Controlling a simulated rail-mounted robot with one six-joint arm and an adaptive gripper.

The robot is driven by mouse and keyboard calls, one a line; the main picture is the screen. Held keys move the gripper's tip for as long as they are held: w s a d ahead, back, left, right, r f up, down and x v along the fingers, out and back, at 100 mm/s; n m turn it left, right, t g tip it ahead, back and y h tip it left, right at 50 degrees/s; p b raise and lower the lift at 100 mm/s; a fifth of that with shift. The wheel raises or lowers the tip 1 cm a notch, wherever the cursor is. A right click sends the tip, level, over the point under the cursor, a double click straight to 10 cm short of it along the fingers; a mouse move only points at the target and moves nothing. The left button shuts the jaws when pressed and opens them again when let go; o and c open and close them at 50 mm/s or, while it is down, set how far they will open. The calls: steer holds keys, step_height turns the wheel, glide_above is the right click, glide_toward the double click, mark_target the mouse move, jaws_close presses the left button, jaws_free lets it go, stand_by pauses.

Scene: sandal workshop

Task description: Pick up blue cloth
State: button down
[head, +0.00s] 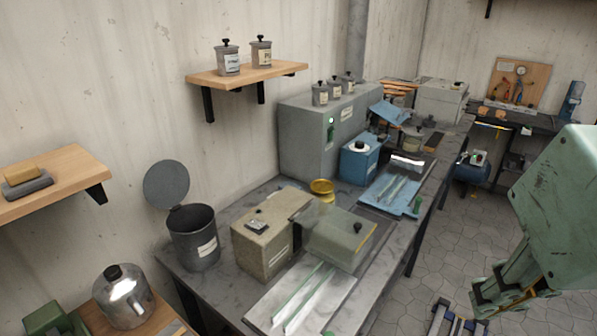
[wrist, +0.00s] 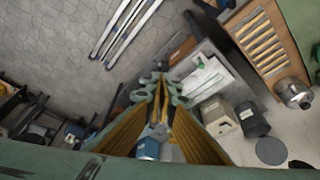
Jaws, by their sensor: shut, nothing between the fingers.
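A second blue sheet (head: 390,111) is tilted farther back on the bench; I cannot tell which one is the cloth. My gripper (wrist: 160,80) is shut and empty in the wrist view, high above the floor and bench. In the head view my green arm fills the right edge, well apart from both blue sheets. I cannot make out either sheet clearly in the wrist view.
The workbench (head: 215,284) holds a beige box (head: 262,245), a grey-green box (head: 340,240), a dark bin (head: 195,240) with a raised lid, a blue container (head: 356,163) and a large grey machine (head: 300,140). Wall shelves are above. The tiled floor (head: 450,240) on the right has open room.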

steer(key=c, duration=3.3)
jaws_free()
steer(key=shift+c, duration=0.2)
steer(key=o, duration=1.3)
